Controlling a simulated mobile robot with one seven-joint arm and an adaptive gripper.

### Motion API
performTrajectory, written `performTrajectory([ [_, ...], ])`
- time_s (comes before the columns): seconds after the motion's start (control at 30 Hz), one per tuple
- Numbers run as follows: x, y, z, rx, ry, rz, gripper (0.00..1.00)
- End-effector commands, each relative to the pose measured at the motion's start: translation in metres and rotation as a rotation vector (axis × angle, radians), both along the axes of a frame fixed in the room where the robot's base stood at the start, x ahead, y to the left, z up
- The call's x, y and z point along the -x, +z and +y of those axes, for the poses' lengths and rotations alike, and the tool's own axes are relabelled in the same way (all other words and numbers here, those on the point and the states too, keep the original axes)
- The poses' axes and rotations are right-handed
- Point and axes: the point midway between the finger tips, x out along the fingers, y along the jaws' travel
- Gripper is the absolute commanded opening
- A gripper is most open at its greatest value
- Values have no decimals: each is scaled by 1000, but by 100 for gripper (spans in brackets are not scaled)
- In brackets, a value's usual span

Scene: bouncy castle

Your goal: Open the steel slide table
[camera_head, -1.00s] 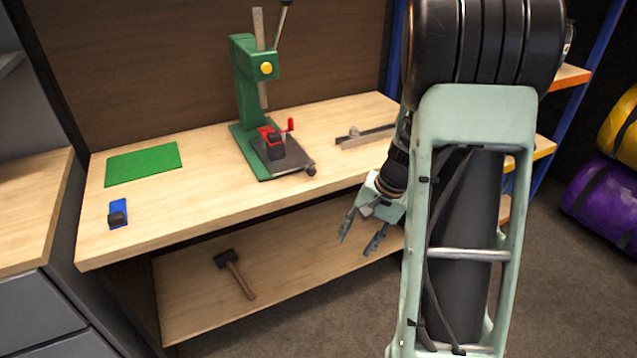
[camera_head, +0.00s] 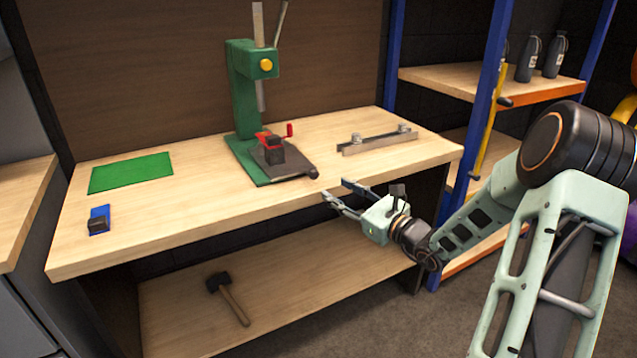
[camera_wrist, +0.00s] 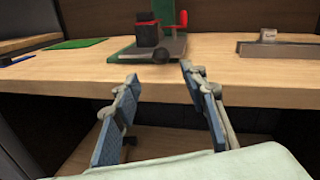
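The steel slide table (camera_head: 286,160) is a dark grey plate on the green base of a press (camera_head: 244,105) on the workbench. A dark knob (camera_head: 313,173) sticks out at its front right corner. A black and red block (camera_head: 272,152) sits on the plate. In the wrist view the slide table (camera_wrist: 155,51) shows edge-on beyond my fingers, with its knob (camera_wrist: 185,57) at the front. My gripper (camera_head: 335,192) is open and empty, in front of the bench edge, a little right of and below the knob.
The workbench (camera_head: 210,200) carries a green mat (camera_head: 131,172), a small blue item (camera_head: 99,220) and a metal bar with two fittings (camera_head: 377,142). A hammer (camera_head: 228,298) lies on the lower shelf. A shelf rack with bottles (camera_head: 528,57) stands at right.

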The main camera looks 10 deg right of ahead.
Motion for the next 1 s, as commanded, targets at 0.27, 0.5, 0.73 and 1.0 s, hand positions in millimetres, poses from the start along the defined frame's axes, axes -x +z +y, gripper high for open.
performTrajectory([
  [0.27, -31, 0, 16, -10, -3, -5, 40],
  [0.5, -70, 0, 38, -8, -5, -4, 40],
  [0.73, -92, 1, 50, -6, -6, -3, 40],
  [1.0, -95, 1, 52, -6, -6, -1, 40],
])
